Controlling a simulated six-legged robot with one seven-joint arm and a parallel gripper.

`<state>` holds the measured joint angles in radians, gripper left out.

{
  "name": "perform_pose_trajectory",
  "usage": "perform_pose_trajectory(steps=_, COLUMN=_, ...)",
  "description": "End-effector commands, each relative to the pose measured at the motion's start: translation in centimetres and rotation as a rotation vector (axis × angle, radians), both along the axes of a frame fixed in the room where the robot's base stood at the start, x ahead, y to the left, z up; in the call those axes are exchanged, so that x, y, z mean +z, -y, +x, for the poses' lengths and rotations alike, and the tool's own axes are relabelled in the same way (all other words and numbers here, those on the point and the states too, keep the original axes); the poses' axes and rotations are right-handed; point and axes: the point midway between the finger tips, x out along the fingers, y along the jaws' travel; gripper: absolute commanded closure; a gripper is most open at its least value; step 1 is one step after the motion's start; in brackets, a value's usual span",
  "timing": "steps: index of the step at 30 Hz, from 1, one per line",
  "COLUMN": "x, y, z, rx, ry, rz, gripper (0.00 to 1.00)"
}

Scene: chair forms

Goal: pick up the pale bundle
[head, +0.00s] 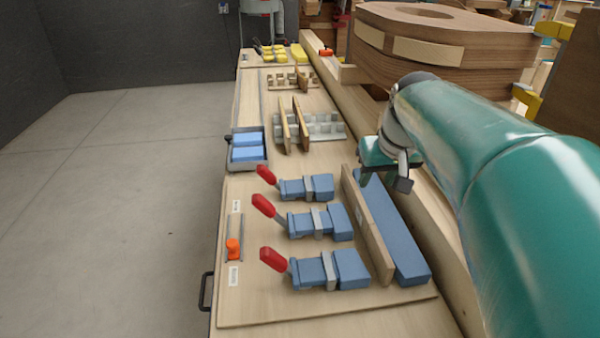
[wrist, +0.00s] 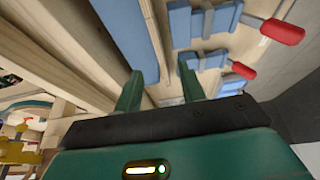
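No thing stands out as the only pale bundle. Two tan upright wooden pieces (head: 293,124) stand side by side in a grey slotted rack (head: 325,127). A longer tan strip (head: 367,225) stands on edge along a blue block (head: 395,235), and it also shows in the wrist view (wrist: 151,25). I cannot tell which is the bundle. My gripper (head: 378,178) is green and hangs near the far end of the blue block, to the right of the rack's near end. In the wrist view my gripper (wrist: 160,88) has its two fingers apart with nothing between them.
Blue toggle clamps with red handles (head: 325,269) line the near board. A grey tray with blue blocks (head: 247,148) sits at the bench's left edge. Another slotted rack (head: 292,79) stands farther back. A large curved wooden form (head: 430,45) rises at the right. The floor at left is clear.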

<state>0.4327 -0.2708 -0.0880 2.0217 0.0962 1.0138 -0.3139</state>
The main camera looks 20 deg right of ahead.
Motion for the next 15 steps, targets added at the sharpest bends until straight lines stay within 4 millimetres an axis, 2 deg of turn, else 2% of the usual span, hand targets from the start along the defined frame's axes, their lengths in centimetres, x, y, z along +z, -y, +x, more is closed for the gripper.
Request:
perform_pose_trajectory(steps=5, x=-2.1, y=0.7, z=0.6, rx=-0.009, ry=-0.003, rz=0.002, gripper=0.6)
perform_pose_trajectory(steps=12, x=-6.3, y=1.1, z=2.3, rx=-0.01, ry=-0.004, rz=0.002, gripper=0.6)
perform_pose_trajectory(steps=15, x=-7.4, y=1.2, z=2.8, rx=-0.009, ry=-0.002, rz=0.001, gripper=0.6)
